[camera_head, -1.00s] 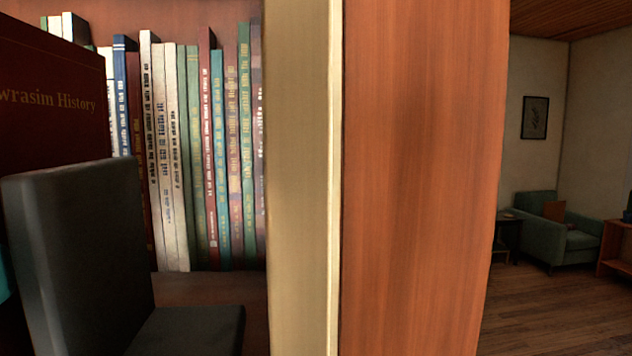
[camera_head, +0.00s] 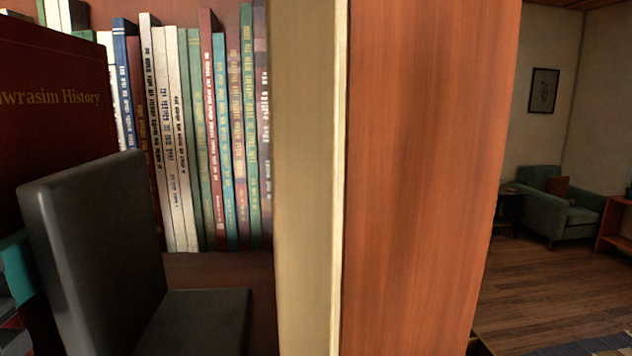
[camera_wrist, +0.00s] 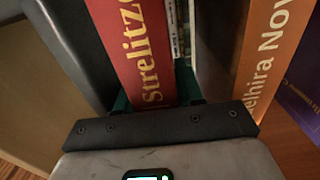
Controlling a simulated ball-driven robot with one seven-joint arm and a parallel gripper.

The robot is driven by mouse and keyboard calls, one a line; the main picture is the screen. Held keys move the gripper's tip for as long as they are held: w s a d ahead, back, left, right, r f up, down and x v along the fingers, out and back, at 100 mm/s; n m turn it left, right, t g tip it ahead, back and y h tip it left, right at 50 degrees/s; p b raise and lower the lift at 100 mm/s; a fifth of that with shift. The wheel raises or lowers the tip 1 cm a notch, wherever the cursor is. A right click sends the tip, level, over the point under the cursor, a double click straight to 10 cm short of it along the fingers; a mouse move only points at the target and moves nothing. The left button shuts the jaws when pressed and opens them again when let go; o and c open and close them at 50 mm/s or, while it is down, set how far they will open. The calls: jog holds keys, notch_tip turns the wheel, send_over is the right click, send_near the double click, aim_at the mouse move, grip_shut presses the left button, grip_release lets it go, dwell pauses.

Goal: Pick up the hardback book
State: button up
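In the wrist view a red book (camera_wrist: 138,45) lettered "Strelitz…" stands straight ahead of my gripper (camera_wrist: 158,98). Teal finger parts show low on both sides of this book; their tips are hidden, and I cannot tell whether they press on it. An orange book (camera_wrist: 275,45) lettered "…elhira Nov…" stands to its right. In the head view a large dark red book (camera_head: 50,120) lettered "…wrasim History" stands at the left. A teal part of my gripper (camera_head: 20,262) shows at the left edge, mostly hidden. I cannot tell which book is the hardback.
A dark grey bookend (camera_head: 95,240) stands in front of the dark red book, its foot reaching right. Thin upright books (camera_head: 190,140) line the shelf behind. An upright shelf side panel (camera_head: 425,170) blocks the middle. Open floor and a green armchair (camera_head: 560,215) lie beyond.

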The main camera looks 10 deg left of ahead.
grip_shut()
jog(key=shift+r, duration=0.15)
dwell(0.4)
